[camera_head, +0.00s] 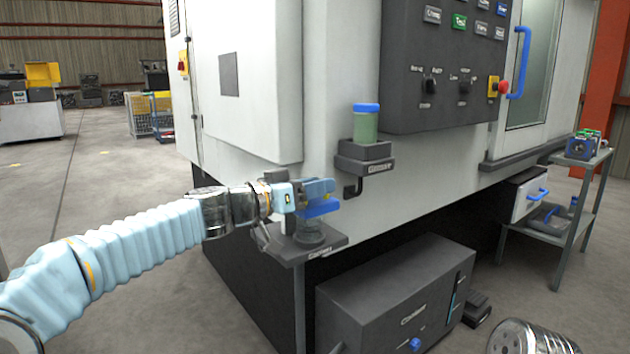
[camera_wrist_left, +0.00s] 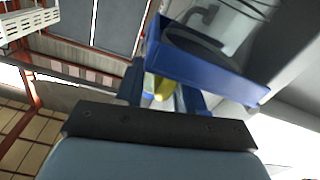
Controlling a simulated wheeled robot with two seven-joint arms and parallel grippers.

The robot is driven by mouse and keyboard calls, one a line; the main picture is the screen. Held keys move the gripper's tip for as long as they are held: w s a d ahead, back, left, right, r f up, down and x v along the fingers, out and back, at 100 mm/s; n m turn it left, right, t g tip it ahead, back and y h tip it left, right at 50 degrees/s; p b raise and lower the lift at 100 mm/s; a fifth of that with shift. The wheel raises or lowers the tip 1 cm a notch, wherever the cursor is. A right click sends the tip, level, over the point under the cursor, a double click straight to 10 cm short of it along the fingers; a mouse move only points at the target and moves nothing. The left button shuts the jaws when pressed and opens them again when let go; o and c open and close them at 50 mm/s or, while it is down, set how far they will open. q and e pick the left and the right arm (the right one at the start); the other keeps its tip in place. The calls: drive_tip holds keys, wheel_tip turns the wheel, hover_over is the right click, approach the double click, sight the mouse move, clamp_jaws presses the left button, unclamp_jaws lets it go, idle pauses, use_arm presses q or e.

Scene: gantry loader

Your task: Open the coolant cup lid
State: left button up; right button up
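A clear cup (camera_head: 310,231) stands on a small dark shelf at the machine's front corner. Its blue lid (camera_head: 318,208) is at its top and looks about level; whether it is slightly raised I cannot tell. My left gripper (camera_head: 312,191) is at the lid, partly covering it. In the left wrist view the blue lid (camera_wrist_left: 195,66) fills the upper middle, with clear cup wall behind it. A yellow tab (camera_wrist_left: 161,87) lies between my two blue fingers, which stand apart with narrow gaps beside it. My right gripper is out of view.
A green container (camera_head: 365,127) with a blue cap sits in a holder above right, with a dark hook below. The dark shelf (camera_head: 336,240) carries the cup. A dark box (camera_head: 380,290) stands on the floor below. A control panel (camera_head: 437,100) juts out above.

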use_arm(q)
drive_tip(key=shift+w+d, duration=0.1)
clamp_jaws()
idle(0.3)
